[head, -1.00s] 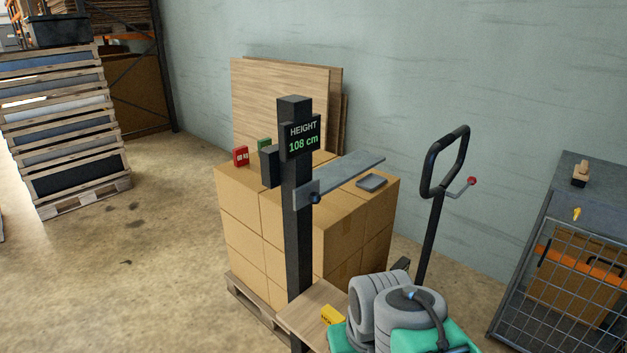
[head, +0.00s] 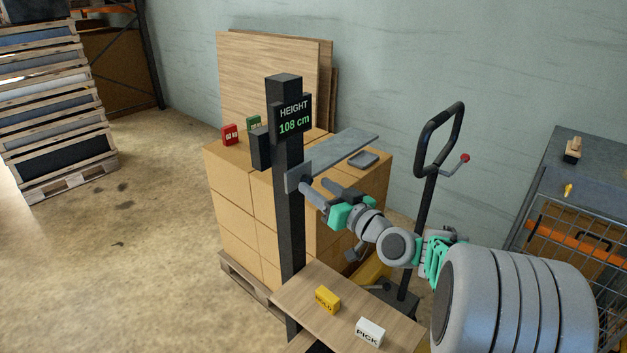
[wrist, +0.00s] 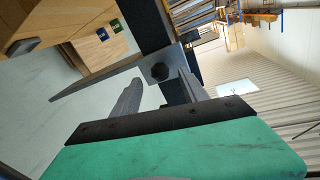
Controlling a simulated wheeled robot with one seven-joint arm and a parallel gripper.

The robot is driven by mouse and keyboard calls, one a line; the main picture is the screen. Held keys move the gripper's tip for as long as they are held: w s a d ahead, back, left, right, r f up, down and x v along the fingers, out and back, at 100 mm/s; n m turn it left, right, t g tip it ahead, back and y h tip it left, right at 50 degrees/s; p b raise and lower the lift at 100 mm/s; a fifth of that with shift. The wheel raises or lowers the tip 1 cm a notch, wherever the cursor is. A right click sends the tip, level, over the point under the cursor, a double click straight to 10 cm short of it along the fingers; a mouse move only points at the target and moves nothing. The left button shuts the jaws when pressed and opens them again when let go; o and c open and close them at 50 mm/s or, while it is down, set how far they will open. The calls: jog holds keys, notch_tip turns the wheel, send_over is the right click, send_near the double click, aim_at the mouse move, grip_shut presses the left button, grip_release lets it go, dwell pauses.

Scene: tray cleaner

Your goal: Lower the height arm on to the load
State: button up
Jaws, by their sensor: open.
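The black height post (head: 289,220) stands at the front of the load, a stack of brown cartons (head: 228,205) on a wooden pallet. Its display (head: 293,118) reads 108 cm. The grey height arm (head: 345,150) reaches out level from the post, over the cartons; any gap beneath it is hard to judge. My gripper (head: 314,184) is open at the arm's bracket. In the wrist view the black knob (wrist: 160,72) shows between or just beyond my open fingers (wrist: 158,84); contact cannot be told. In the head view my gripper hides the knob.
A red block (head: 229,135), a green block (head: 253,123) and a dark flat object (head: 363,159) lie on the cartons. Yellow (head: 327,300) and white PICK (head: 370,331) blocks sit on a wooden shelf (head: 300,287). A pallet-truck handle (head: 420,150) rises at right.

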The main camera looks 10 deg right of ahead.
jog(key=shift+x, duration=1.2)
grip_shut()
